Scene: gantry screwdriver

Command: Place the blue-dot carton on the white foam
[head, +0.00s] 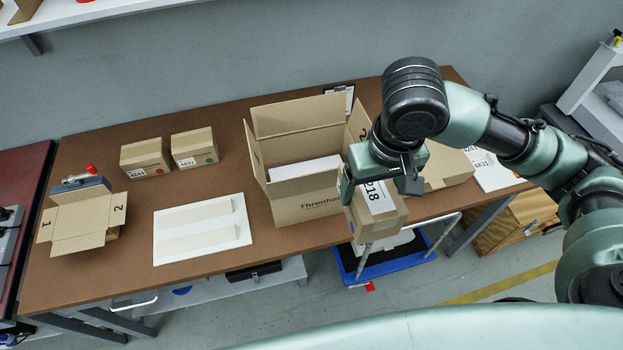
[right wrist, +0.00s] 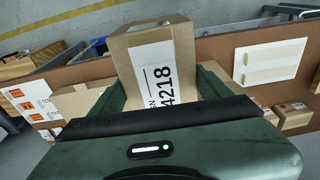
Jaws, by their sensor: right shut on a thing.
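My right gripper (head: 383,190) is shut on a brown carton (head: 388,222) with a white label ending in 218. It holds the carton beside the right wall of the large open box (head: 300,208), near the table's front edge. In the right wrist view the carton (right wrist: 133,78) sits between the fingers and its label reads 4218. A white slab (head: 305,168) lies inside the open box, and a flat white panel with two beige strips (head: 163,248) lies left of the box. I cannot tell which is the foam. My left gripper is not in view.
A red-dot carton (head: 146,158) and a green-dot carton (head: 195,148) stand at the back left. A small open box (head: 82,222) is at the far left. Another carton (head: 447,168) lies right of my gripper. The open box's flaps stand up. Bare table surrounds the white panel.

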